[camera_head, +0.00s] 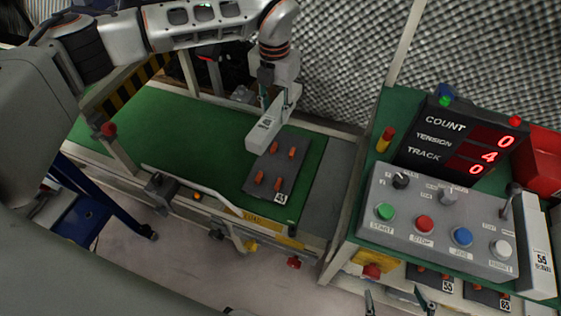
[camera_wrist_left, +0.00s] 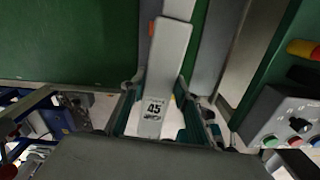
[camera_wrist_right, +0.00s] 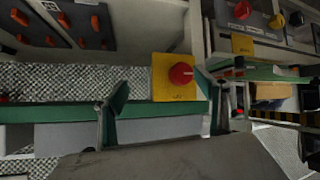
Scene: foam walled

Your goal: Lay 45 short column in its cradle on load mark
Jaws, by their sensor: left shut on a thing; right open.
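My left gripper (camera_head: 281,97) is shut on the 45 short column (camera_head: 263,132), a pale grey block. In the left wrist view the column (camera_wrist_left: 168,50) shows its 45 label between the fingers. The cradle (camera_head: 264,166) is a dark plate with several orange pegs and a 45 tag, lying on the green belt (camera_head: 190,135). The column's near end overlaps the cradle's far left corner in the head view; the height between them is hard to tell. My right gripper (camera_head: 398,303) is open and empty, also in the right wrist view (camera_wrist_right: 162,98).
A control box (camera_head: 430,215) with knobs and buttons stands right of the belt, below a red-digit display (camera_head: 465,145). A 55 column (camera_head: 538,250) is at the far right. Dark pegged plates (camera_head: 430,283) lie at the lower right. A rail (camera_head: 190,180) runs along the belt's front.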

